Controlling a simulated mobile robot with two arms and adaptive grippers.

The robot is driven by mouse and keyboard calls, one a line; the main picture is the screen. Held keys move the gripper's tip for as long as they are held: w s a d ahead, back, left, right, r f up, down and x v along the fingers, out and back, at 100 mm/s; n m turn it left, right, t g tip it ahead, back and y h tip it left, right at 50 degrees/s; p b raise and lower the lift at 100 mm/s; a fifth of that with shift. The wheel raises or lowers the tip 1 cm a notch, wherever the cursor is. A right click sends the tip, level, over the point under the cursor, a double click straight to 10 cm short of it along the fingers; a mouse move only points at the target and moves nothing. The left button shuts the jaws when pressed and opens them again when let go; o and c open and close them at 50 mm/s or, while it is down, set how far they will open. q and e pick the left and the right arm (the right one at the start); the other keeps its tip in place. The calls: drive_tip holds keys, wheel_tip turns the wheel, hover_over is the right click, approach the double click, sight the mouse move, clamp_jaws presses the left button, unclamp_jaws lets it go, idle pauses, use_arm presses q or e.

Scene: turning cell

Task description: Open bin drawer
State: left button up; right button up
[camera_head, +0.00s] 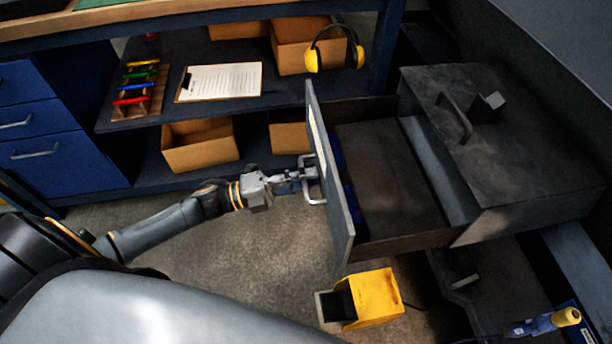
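The bin drawer (385,190) is a dark grey box pulled well out of its dark cabinet (520,140), with its front panel (334,190) facing left. Its inside shows a brown-grey floor and some blue along the front panel. A pale metal bar handle (312,180) sits on the outside of the front panel. My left gripper (302,182) is at this handle, its fingers at the bar. The fingers are small and partly merge with the handle, so their closure is unclear. My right gripper is not in view.
A yellow pedal box (372,298) stands on the floor below the drawer. A workbench shelf (190,75) with a clipboard (220,82), coloured-handled tools (136,85) and cardboard boxes (200,145) is behind. Yellow earmuffs (335,52) hang there. Carpeted floor left of the drawer is clear.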

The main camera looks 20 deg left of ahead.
use_arm(q)
drive_tip(key=shift+r, duration=0.1)
drive_tip(key=v, duration=1.2)
drive_tip(key=shift+w, duration=0.1)
